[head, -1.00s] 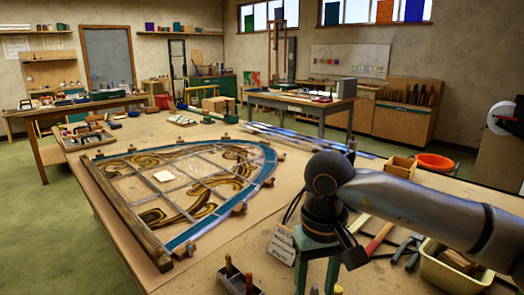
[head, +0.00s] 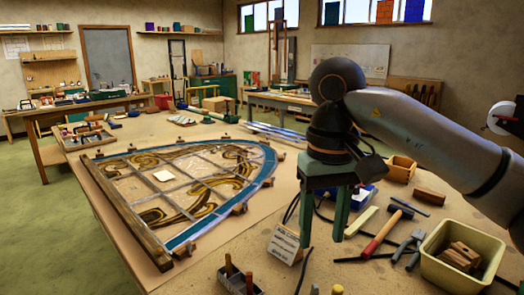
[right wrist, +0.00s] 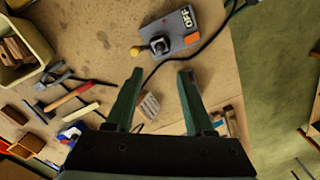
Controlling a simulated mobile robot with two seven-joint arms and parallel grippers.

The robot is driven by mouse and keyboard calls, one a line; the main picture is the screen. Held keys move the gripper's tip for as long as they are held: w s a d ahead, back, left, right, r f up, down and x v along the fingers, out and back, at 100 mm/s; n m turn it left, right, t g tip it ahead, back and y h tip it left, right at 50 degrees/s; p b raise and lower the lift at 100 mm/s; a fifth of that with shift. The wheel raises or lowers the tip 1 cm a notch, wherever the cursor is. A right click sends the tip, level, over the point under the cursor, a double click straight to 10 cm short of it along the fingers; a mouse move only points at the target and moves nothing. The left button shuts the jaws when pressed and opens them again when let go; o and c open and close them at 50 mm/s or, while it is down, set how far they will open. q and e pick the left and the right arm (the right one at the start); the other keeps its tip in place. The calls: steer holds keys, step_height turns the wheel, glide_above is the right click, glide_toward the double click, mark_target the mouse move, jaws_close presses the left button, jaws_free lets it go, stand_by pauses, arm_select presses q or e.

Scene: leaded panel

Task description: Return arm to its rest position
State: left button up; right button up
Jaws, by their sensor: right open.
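My right gripper (head: 321,240) hangs above the right part of the workbench, fingers pointing down, open with nothing between them. In the right wrist view its two green fingers (right wrist: 158,92) stand apart over the bench top. My right arm comes in from the right edge of the head view. My left gripper is not in view. The leaded panel (head: 205,180) lies flat on the bench to the left of the right gripper, clear of it.
Below the gripper are a small labelled block (head: 284,246), a hammer (head: 380,232) and pliers (head: 408,247). A cream bin (head: 490,243) of wooden blocks stands at right. A grey switch box (right wrist: 168,36) with a cord shows in the right wrist view.

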mark_target(316, 286)
step_height(316, 286, down, 12)
steer(key=shift+f, duration=0.2)
step_height(316, 286, up, 7)
steer(key=p, duration=0.6)
steer(key=shift+r+p, duration=0.3)
steer(key=shift+r, duration=0.25)
